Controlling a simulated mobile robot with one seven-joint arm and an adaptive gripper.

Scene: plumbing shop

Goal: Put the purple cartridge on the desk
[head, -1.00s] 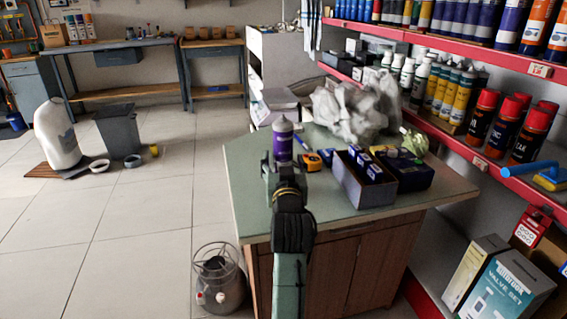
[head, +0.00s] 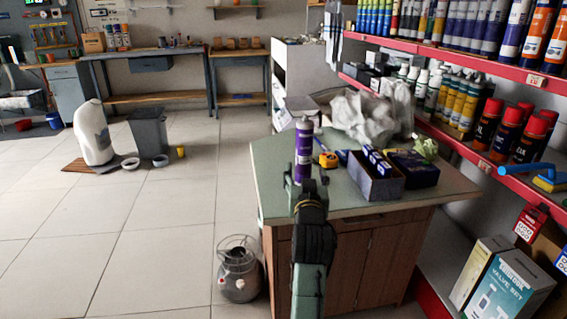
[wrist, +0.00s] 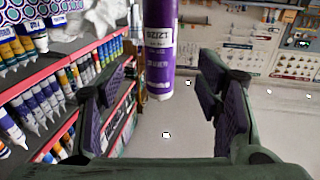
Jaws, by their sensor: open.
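The purple cartridge (head: 304,154) is upright over the left part of the green-topped desk (head: 275,170). Its upper end is pale. Its foot is hidden behind my gripper in the head view, so contact with the desktop cannot be seen, though it looks to be standing there. My gripper (head: 306,185) is open, in front of the cartridge's low part. In the wrist view, which looks upside down, the cartridge (wrist: 160,55) lies beyond and between the two spread fingers (wrist: 160,112), with clear gaps on both sides.
An orange tape measure (head: 328,160) lies just right of the cartridge. An open box with blue packs (head: 374,188) and a crumpled grey-white bag (head: 362,115) take up the desk's right and back. Red-edged shelves stand at right. A metal canister (head: 239,275) stands on the floor left of the desk.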

